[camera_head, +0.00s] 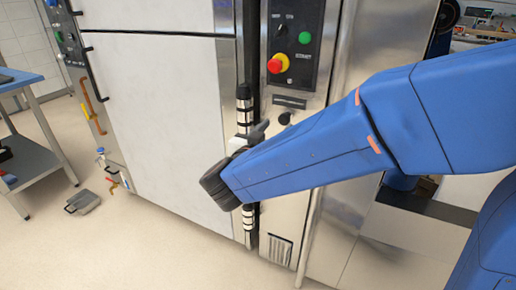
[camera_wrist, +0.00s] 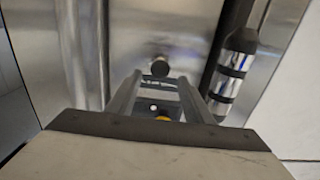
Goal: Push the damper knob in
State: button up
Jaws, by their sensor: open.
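The damper knob looks to be the small round black knob (camera_head: 284,118) on the steel column, just below a dark label plate (camera_head: 289,102). In the wrist view the black knob (camera_wrist: 159,66) stands out from the steel, just beyond the fingertips and roughly centred between them. My gripper (camera_head: 262,128) is in front of the column, partly hidden by my blue arm. Its two fingers (camera_wrist: 159,80) are spread with nothing between them. I cannot tell how far the knob stands out or whether a finger touches it.
A vertical dark handle with metal bands (camera_head: 244,105) runs close left of the column, beside the large white door (camera_head: 150,110). A vent grille (camera_head: 280,249) is below.

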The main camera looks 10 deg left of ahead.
jog(key=v, duration=1.2)
